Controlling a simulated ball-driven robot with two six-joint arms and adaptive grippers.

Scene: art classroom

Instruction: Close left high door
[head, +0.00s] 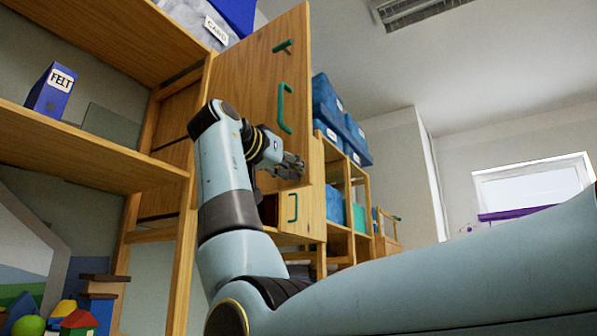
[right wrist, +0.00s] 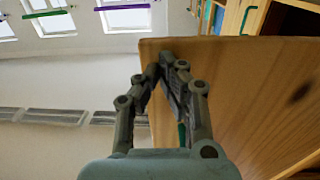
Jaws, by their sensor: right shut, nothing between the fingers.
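The high door (head: 245,85) is a tall wooden panel with a green handle (head: 285,108) and a small green latch (head: 282,47). It stands swung out from the wooden cabinet on the left. My right gripper (head: 298,168) is at the lower part of the door, below the handle, with its fingers shut and empty. In the right wrist view the fingers (right wrist: 168,68) overlap the door's edge (right wrist: 240,95); I cannot tell if they touch it. A bit of green shows behind the fingers there. My left gripper is not in view.
Open shelves (head: 90,165) on the left hold a blue FELT box (head: 50,92). Toy blocks (head: 80,320) sit at the lower left. Behind the door stand more shelves with blue bins (head: 335,115). A smaller door with a green handle (head: 292,207) is below.

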